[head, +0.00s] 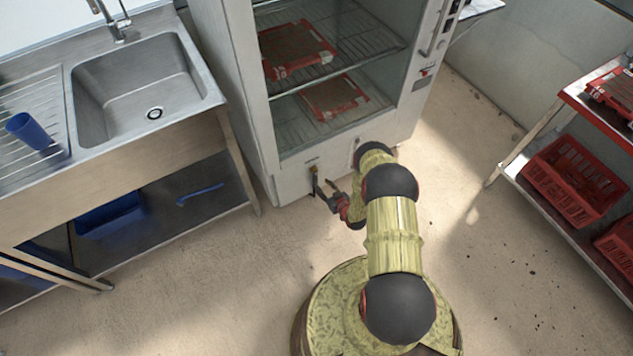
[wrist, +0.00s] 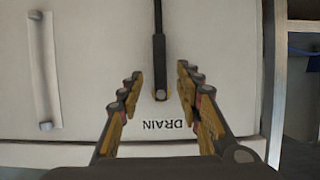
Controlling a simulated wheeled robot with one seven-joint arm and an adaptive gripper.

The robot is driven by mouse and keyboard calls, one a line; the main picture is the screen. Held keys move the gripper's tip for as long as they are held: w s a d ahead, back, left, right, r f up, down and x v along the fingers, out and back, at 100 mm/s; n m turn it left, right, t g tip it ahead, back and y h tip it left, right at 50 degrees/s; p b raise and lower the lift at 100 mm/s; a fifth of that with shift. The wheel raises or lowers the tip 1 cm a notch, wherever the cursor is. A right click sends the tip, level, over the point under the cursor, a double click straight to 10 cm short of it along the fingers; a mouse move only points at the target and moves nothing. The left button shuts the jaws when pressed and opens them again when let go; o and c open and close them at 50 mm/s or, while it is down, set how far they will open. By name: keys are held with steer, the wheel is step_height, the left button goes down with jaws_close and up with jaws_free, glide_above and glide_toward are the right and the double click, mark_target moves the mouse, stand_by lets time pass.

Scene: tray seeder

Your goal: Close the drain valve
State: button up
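The drain valve (head: 314,174) is low on the front of the glass-doored cabinet (head: 290,185), below the door. In the wrist view its black lever (wrist: 159,50) runs from a round end near the upside-down DRAIN label (wrist: 167,125) to the top edge. In the head view the lever hangs downward from the brass fitting. My gripper (head: 328,191) is at the valve. In the wrist view its open fingers (wrist: 159,72) stand on either side of the lever, with a visible gap on both sides. I cannot tell how far the fingertips are from the panel.
A white bar handle (wrist: 44,70) is on the panel to the left in the wrist view. A steel sink unit (head: 140,135) stands left of the cabinet. A rack with red crates (head: 570,180) stands at the right. The floor between is clear.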

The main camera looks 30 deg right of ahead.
mark_target(316, 179)
steer(key=b+x, duration=0.2)
steer(key=x, duration=0.4)
steer(key=shift+f, duration=0.15)
steer(key=shift+c, duration=1.2)
jaws_close()
